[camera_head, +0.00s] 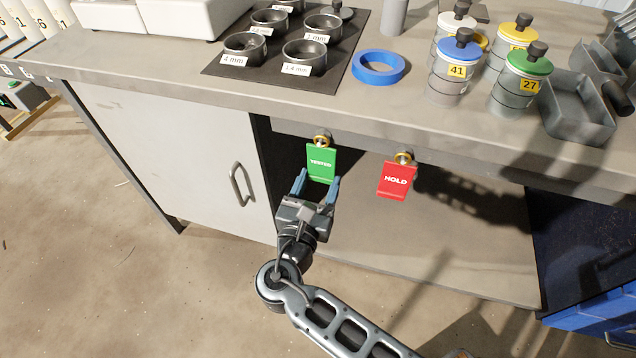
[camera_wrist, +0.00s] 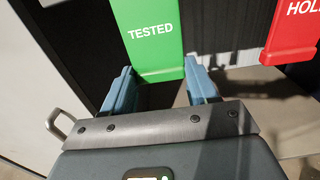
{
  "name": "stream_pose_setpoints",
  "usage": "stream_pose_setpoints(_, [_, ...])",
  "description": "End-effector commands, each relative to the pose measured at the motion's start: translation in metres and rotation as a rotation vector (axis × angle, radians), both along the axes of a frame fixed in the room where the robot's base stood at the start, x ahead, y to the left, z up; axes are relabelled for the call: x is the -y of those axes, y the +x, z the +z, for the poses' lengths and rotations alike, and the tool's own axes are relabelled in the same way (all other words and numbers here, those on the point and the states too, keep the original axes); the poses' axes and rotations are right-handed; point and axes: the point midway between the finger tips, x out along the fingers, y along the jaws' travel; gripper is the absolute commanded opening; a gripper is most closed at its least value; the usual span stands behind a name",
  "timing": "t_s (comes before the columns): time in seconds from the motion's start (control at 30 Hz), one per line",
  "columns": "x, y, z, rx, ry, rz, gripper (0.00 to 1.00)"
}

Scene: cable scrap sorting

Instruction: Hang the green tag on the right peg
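The green tag (camera_head: 321,162), lettered TESTED, hangs from the left peg (camera_head: 321,140) under the counter's front edge. The red tag (camera_head: 397,181), lettered HOLD, hangs from the right peg (camera_head: 403,158). My gripper (camera_head: 318,184) is open just below the green tag, with its two blue fingers spread. In the wrist view the green tag (camera_wrist: 153,40) reaches down to the gap between the fingertips (camera_wrist: 160,78). I cannot tell whether the fingers touch it. The red tag (camera_wrist: 292,35) is at the upper right there. Both pegs are out of the wrist view.
The counter (camera_head: 300,112) overhangs an open shelf space behind the tags. A cabinet door with a handle (camera_head: 241,184) is at left. On top stand metal cups (camera_head: 304,58), blue tape (camera_head: 378,67), lidded jars (camera_head: 455,69) and a grey tray (camera_head: 577,112).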

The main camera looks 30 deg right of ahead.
Motion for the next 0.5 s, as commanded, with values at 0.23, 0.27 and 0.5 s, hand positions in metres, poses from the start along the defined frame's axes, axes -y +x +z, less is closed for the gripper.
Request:
stream_pose_setpoints(0.23, [-0.0001,-0.0001,0.0001,0.0,0.0,0.0,0.41])
stream_pose_setpoints(0.27, [-0.0001,-0.0001,0.0,0.0,0.0,0.0,0.41])
stream_pose_setpoints(0.5, [-0.0001,0.0,0.001,0.0,0.0,0.0,0.41])
